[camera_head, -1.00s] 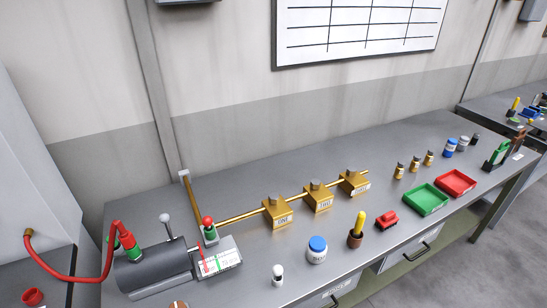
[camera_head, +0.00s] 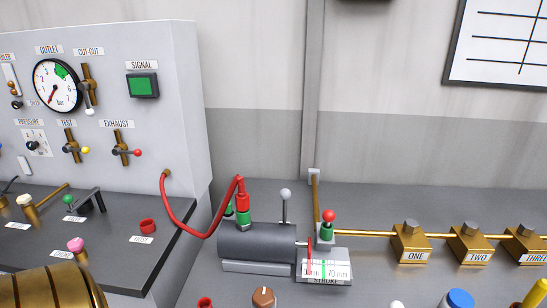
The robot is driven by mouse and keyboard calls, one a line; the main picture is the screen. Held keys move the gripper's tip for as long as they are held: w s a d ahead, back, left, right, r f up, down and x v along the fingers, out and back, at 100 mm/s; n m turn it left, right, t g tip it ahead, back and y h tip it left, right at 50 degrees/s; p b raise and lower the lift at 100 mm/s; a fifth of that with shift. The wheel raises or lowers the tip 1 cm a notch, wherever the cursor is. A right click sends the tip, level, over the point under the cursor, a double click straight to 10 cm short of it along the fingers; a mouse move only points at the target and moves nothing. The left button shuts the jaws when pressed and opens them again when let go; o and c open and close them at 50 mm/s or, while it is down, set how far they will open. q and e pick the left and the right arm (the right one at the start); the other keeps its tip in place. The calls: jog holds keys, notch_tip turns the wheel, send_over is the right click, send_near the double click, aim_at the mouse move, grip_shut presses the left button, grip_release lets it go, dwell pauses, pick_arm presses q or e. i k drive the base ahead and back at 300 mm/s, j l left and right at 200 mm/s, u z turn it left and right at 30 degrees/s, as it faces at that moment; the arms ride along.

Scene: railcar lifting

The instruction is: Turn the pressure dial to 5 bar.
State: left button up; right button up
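The pressure dial (camera_head: 36,142) is a small black knob on a white marked plate under the PRESSURE label, on the grey panel at the left. Its exact setting is too small to read. Above it is the round OUTLET gauge (camera_head: 57,84), marked in bar, with a green band near the top. Its red needle points to the lower left, toward the low end. Neither of my grippers is in view, and nothing is touching the dial.
TEST (camera_head: 70,146) and EXHAUST (camera_head: 122,149) valve levers sit right of the dial. A green SIGNAL button (camera_head: 143,85) is above. A dark console ledge (camera_head: 120,225) with levers juts out below. A red hose (camera_head: 185,232) runs to a grey cylinder (camera_head: 257,242).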

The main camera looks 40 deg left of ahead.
aim_at(31, 145)
jog(key=u, duration=2.85)
jog(key=z, duration=0.55)
jog(key=i+j+z, duration=0.1)
jog(key=j+z, duration=0.25)
jog(key=i+j+z, duration=0.1)
jog(key=z, duration=0.3)
jog(key=j+z, duration=0.35)
jog(key=i+j, duration=0.05)
